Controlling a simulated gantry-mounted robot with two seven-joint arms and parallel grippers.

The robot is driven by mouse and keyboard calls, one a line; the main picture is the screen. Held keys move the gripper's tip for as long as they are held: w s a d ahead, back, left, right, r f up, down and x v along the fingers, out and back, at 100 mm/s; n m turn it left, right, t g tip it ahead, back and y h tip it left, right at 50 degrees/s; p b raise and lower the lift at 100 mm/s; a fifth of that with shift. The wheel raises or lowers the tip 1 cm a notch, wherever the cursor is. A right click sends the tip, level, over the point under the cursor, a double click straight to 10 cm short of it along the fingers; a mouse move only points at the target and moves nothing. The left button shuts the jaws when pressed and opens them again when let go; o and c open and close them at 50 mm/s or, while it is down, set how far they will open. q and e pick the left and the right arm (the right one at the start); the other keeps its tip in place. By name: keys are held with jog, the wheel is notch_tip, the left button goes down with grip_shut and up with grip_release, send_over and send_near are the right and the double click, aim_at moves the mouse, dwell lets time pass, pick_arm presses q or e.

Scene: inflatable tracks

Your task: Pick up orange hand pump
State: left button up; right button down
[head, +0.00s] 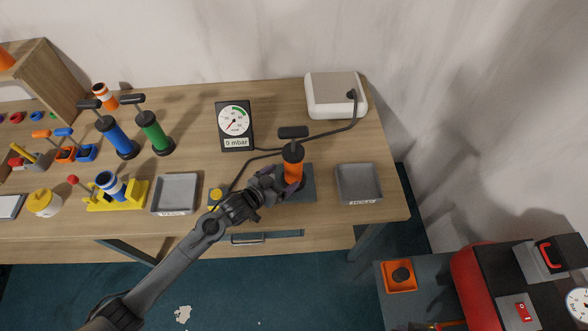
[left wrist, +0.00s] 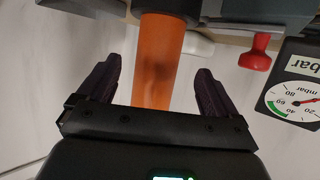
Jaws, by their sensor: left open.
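The orange hand pump (head: 293,170) stands upright on a dark grey base plate (head: 308,183) on the workbench, with a black T-handle on top. In the left wrist view its orange barrel (left wrist: 157,60) lies between the two dark fingers, with a gap on each side. My left gripper (head: 284,186) is at the pump's barrel, open, with its fingers on either side; it also shows in the left wrist view (left wrist: 155,90). My right gripper is in neither view.
A pressure gauge (head: 235,125) reading 0 mbar stands behind left, and a white box (head: 335,97) with a cable behind right. Grey trays stand left (head: 175,194) and right (head: 359,184). Blue (head: 116,138) and green (head: 155,133) pumps stand further left.

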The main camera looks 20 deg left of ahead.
pick_arm(q)
jog(key=shift+x, duration=3.3)
jog(key=shift+d+f, duration=0.1)
jog(key=c, duration=1.4)
jog(key=shift+r, duration=0.2)
